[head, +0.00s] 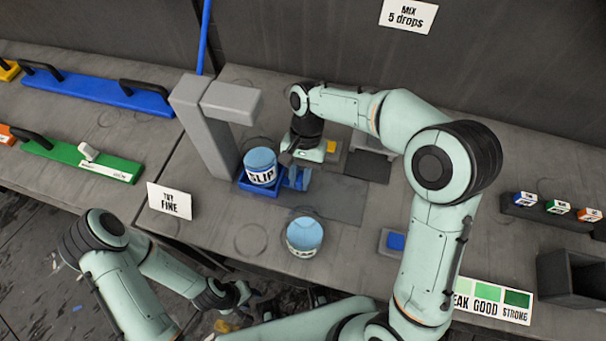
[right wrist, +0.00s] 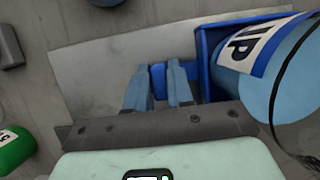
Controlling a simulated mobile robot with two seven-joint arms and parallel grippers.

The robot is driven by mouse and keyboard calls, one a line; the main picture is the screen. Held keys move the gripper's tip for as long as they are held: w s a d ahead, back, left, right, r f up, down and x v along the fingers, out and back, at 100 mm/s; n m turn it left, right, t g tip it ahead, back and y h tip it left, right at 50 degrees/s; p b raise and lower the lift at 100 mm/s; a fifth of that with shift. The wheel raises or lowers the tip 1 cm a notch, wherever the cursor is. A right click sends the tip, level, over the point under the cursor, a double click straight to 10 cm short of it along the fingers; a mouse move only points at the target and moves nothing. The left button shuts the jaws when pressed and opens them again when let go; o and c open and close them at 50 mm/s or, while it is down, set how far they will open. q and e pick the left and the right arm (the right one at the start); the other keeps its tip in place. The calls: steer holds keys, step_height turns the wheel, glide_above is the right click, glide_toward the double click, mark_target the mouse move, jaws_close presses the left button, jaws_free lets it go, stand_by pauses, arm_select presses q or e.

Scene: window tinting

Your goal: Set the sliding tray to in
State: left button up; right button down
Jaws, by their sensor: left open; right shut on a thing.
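The blue sliding tray (head: 246,186) sits at the foot of the grey stand, partly under its overhanging head. A light blue can labelled SLIP (head: 260,168) stands on it. In the right wrist view the tray's wall (right wrist: 207,62) shows beside the can (right wrist: 262,62). My right gripper (head: 295,178) is at the tray's right side. In the right wrist view my right gripper (right wrist: 157,92) is shut on the tray's blue handle (right wrist: 157,78), with a finger on either side. My left gripper (head: 238,303) is low in the head view, apart from the tray, and open; its fingertips are unclear.
The grey stand (head: 205,130) rises behind the tray's left. An open light blue container (head: 304,235) stands in front. A TRY FINE card (head: 170,200) is at left. A small blue pad (head: 396,242) and a GOOD/STRONG colour chart (head: 488,303) lie at right.

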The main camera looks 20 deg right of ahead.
steer(key=shift+w+a, duration=0.1)
steer(key=shift+a, duration=0.05)
steer(key=c, duration=1.4)
jaws_free()
steer(key=o, duration=0.3)
steer(key=shift+w+a, duration=0.1)
